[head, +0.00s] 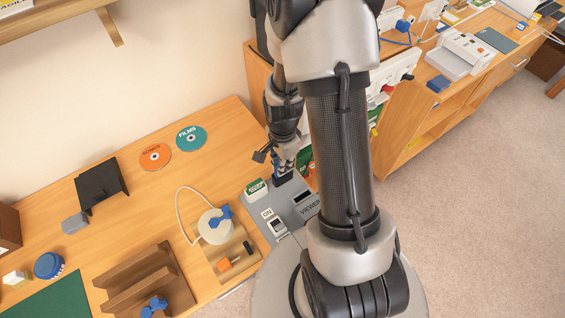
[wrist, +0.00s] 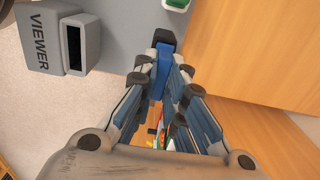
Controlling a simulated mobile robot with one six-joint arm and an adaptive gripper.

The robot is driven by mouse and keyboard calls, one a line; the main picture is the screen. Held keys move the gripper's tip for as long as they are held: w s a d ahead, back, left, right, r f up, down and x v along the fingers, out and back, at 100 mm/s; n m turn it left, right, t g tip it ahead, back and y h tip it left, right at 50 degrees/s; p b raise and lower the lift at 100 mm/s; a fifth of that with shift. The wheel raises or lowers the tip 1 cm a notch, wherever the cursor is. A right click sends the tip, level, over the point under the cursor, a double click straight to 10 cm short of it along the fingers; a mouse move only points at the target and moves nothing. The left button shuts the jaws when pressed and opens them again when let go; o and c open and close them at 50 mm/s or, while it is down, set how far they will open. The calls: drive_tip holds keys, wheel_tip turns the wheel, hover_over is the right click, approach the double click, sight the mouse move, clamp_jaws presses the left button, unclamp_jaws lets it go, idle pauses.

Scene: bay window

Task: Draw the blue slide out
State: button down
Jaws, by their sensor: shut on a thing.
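The blue slide (wrist: 161,72) shows between my fingertips in the wrist view, its far end at a dark block (wrist: 163,38) on the grey panel. I cannot tell how far it sits in that block. My gripper (wrist: 160,84) is shut on the slide, one finger on each side. In the head view my gripper (head: 284,166) is low over the dark block (head: 283,180) at the back of the grey viewer panel (head: 280,203); the slide is mostly hidden there by the fingers.
The raised viewer housing (wrist: 52,40) with a dark slot is nearby. Orange (head: 155,157) and teal (head: 191,138) discs lie flat on the wooden desk. A wooden cabinet side rises right of the gripper.

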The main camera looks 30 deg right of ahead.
drive_tip(key=shift+f, duration=0.4)
drive_tip(key=c, duration=1.6)
unclamp_jaws()
wheel_tip(320, 180, up, 12)
drive_tip(key=shift+r, duration=0.1)
drive_tip(key=s+a+r+n+t, duration=0.1)
drive_tip(key=s+a+r+n, duration=0.2)
drive_tip(key=s+r+n, duration=0.1)
drive_tip(key=s+a+r+n+t, duration=0.2)
drive_tip(key=s+a+r+n, duration=0.2)
drive_tip(key=r+n, duration=0.3)
drive_tip(key=s+a+r+n+t, duration=0.1)
drive_tip(key=s+a+r+n, duration=0.2)
drive_tip(key=s+r+n, duration=0.2)
drive_tip(key=shift+s+a+r+n+t, duration=0.3)
drive_tip(key=shift+a+r+n, duration=0.1)
drive_tip(key=shift+r+n, duration=0.35)
